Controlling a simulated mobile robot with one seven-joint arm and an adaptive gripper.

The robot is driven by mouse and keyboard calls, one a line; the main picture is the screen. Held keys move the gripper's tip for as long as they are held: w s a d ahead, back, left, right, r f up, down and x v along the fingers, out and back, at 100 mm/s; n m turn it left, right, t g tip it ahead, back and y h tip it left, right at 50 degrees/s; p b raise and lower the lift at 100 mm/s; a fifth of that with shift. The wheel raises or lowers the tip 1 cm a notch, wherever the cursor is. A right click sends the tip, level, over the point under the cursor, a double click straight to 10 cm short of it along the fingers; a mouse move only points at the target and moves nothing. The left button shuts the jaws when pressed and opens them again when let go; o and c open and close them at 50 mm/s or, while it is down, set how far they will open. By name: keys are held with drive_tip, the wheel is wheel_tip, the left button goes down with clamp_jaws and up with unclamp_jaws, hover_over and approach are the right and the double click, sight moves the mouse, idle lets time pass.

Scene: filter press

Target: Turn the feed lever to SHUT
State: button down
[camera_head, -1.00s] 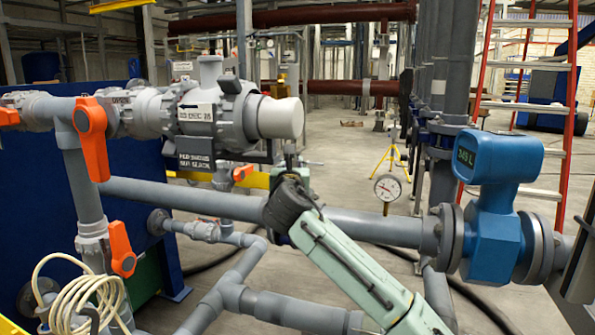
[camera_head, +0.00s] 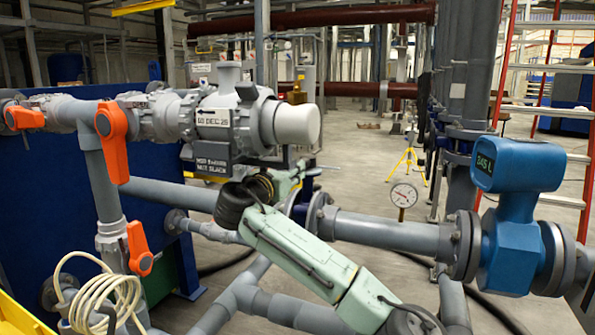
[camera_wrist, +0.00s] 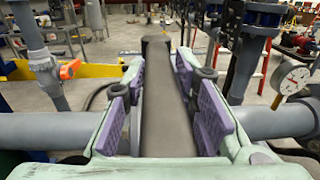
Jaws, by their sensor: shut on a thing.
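In the wrist view a long grey-brown bar (camera_wrist: 163,105), which looks like the feed lever's handle, runs away from me between the purple pads of my gripper (camera_wrist: 160,70). The gripper is shut on it. The bar ends in a darker block at its far end. In the head view my gripper (camera_head: 288,181) is small, pale green and partly hidden behind my dark wrist joint, in front of the grey pipe. The lever cannot be made out there, and no SHUT mark is readable.
Orange-handled valves (camera_head: 112,123) stand at left, with a coiled cream hose (camera_head: 100,302) below. A grey valve body (camera_head: 228,118) with labels is above my wrist. A blue flow meter (camera_head: 513,215) is at right, and a round gauge (camera_head: 403,195) is behind the pipe.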

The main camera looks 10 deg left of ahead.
drive_tip(key=shift+a+r, duration=0.15)
drive_tip(key=shift+a, duration=0.2)
drive_tip(key=c, duration=1.3)
unclamp_jaws()
drive_tip(key=shift+a, duration=0.15)
